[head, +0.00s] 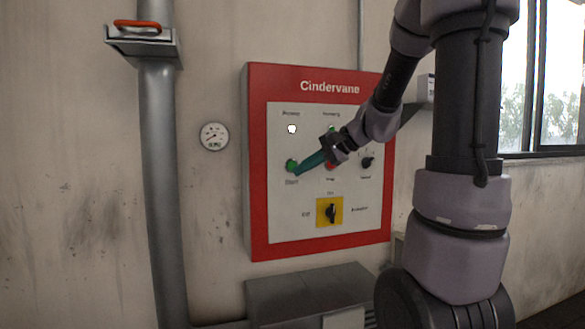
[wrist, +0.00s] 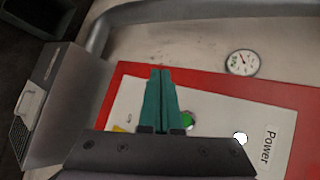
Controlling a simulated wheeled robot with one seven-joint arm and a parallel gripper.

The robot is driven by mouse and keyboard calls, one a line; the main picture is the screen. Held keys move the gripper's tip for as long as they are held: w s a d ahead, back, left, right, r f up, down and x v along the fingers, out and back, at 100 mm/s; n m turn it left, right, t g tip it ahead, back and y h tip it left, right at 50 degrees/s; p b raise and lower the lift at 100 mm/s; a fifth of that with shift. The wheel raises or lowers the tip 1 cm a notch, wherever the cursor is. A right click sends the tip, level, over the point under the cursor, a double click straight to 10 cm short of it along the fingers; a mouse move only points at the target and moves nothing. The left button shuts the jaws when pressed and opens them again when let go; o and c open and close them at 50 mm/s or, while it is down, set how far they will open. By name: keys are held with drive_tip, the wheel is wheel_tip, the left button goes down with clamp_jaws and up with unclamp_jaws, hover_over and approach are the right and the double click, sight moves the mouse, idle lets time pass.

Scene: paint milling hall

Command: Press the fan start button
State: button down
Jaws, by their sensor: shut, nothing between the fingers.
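The green start button (head: 291,165) is at the left of the white face of a red-framed panel (head: 257,200), with "Start" below it. My gripper (head: 298,170) is shut and empty, its teal fingers together. In the head view the tips overlap the button's lower right edge; I cannot tell whether they touch it. In the wrist view my gripper (wrist: 160,72) points across the panel, and a green round part (wrist: 187,119), apparently the button, shows just right of the fingers, partly hidden.
A red button (head: 330,166) is partly behind my gripper. A black knob (head: 367,162), a yellow-backed switch (head: 329,211) and a lit white lamp (head: 291,128) share the panel. A gauge (head: 214,136) and a grey pipe (head: 160,190) are to its left. A grey box (head: 305,290) stands below.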

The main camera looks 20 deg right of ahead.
drive_tip(key=w+d+f+m+t, duration=0.1)
drive_tip(key=w+d+m+t, duration=0.1)
drive_tip(key=w+d, duration=0.2)
drive_tip(key=w, duration=0.3)
drive_tip(key=shift+d+f+m, duration=0.25)
drive_tip(key=shift+m, duration=0.05)
approach(290, 169)
drive_tip(key=shift+w+a+f, duration=0.6)
drive_tip(key=shift+a+f, duration=0.15)
drive_tip(key=shift+a, duration=0.2)
drive_tip(key=shift+w+a+f, duration=0.6)
drive_tip(key=shift+a+f, duration=0.15)
drive_tip(key=shift+a, duration=0.25)
idle(0.4)
drive_tip(key=shift+w, duration=0.4)
drive_tip(key=shift+w, duration=0.45)
idle(0.5)
drive_tip(key=shift+s, duration=0.85)
